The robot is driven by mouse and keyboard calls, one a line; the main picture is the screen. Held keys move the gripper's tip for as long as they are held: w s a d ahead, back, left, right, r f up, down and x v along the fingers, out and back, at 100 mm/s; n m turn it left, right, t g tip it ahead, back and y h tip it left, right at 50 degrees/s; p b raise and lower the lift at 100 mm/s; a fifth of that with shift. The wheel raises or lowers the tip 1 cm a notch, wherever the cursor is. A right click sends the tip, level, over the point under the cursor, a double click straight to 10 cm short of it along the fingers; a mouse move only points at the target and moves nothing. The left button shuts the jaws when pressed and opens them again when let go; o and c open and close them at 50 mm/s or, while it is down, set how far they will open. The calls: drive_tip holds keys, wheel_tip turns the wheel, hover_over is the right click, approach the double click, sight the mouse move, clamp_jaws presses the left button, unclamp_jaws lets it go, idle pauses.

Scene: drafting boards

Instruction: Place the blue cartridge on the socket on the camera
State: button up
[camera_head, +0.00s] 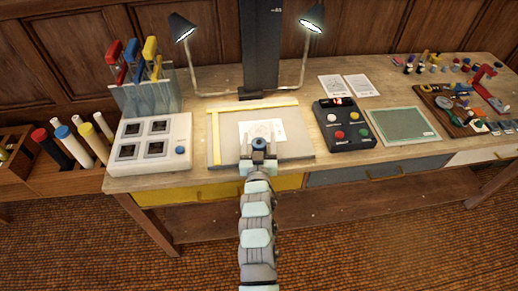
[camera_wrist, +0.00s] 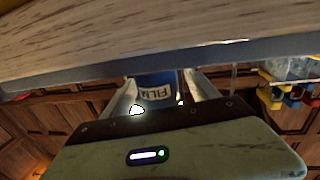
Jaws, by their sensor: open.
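The blue cartridge (camera_head: 259,142) is at the tip of my arm, over the front of the drafting board (camera_head: 225,152). In the wrist view, the blue cartridge (camera_wrist: 157,80) carries a white label reading FILM and sits between the two pale fingers of my gripper (camera_wrist: 163,97). The gripper is open around it; contact with either finger cannot be told. In the head view, my gripper (camera_head: 259,153) partly hides the board. A white sheet (camera_head: 246,130) with a rounded drawing lies just behind the cartridge. I cannot clearly make out a camera or its socket.
A white panel with dark square windows (camera_head: 127,153) stands left of the board, and a black button box (camera_head: 340,134) stands right. A green mat (camera_head: 404,124) and a tool board (camera_head: 455,108) lie farther right. Two lamps (camera_head: 183,27) and a dark column rise behind.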

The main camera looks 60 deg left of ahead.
drive_tip(key=shift+w+a, duration=0.15)
drive_tip(key=shift+a, duration=0.15)
drive_tip(key=shift+c, duration=0.5)
clamp_jaws()
